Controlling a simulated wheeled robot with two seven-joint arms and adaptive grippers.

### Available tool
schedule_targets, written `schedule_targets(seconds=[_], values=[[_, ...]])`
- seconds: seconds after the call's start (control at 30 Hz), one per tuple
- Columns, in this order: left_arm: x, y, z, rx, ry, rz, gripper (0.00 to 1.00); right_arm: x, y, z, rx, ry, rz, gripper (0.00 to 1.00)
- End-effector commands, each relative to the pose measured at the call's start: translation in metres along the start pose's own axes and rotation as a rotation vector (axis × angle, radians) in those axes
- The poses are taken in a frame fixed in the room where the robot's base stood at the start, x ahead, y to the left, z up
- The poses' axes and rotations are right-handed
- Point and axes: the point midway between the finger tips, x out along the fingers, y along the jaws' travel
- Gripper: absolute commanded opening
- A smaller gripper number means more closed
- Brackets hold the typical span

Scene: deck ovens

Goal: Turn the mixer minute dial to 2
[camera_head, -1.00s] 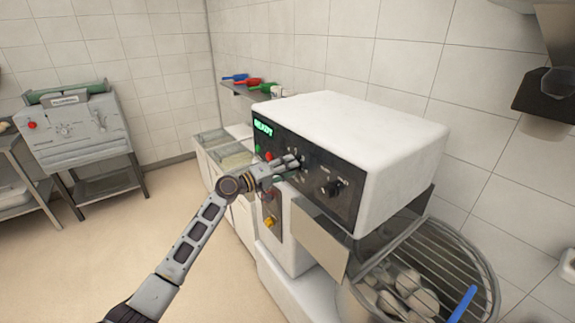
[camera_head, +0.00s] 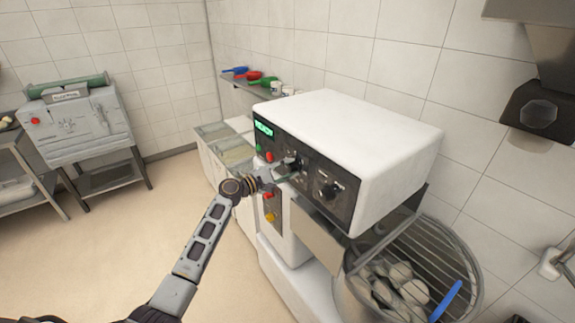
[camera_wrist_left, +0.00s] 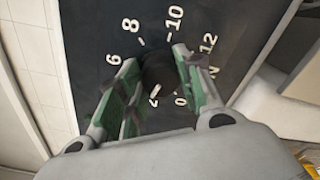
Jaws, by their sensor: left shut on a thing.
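The mixer (camera_head: 345,125) is a white box with a black front panel and a lit green display. My left gripper (camera_head: 287,168) is at the upper dial (camera_head: 293,162) of its two black dials. In the left wrist view, the two green-padded fingers of the gripper (camera_wrist_left: 160,85) are shut on the sides of the round black minute dial (camera_wrist_left: 158,72). Numbers 0, 2, 6, 8, 10 and 12 show around it; 4 is hidden by a finger. The 2 lies just below the knob. My right gripper is out of view.
The second dial (camera_head: 329,190) is lower right on the panel. Red and yellow buttons (camera_head: 269,206) sit below the arm. A guarded bowl (camera_head: 350,295) with pale lumps is under the mixer head. A grey machine (camera_head: 78,124) stands at left, with open floor between.

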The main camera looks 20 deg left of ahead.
Motion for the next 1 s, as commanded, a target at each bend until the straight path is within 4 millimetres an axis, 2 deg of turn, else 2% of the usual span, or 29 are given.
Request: schedule_targets(seconds=[0.1, 0.4, 0.93, 0.97, 1.0], values=[[0.000, 0.002, 0.000, -0.085, 0.002, 0.001, 0.12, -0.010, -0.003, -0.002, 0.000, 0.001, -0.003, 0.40], [-0.001, 0.002, -0.001, -0.220, 0.003, 0.002, 0.12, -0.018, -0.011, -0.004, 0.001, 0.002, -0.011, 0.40], [-0.001, 0.000, -0.001, -0.249, 0.002, 0.001, 0.12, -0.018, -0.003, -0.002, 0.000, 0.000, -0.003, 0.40], [-0.001, 0.000, -0.001, -0.249, 0.002, 0.001, 0.39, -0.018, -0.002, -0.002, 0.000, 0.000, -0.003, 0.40], [0.000, 0.000, -0.001, -0.249, 0.002, 0.001, 0.45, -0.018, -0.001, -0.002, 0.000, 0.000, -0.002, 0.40]])
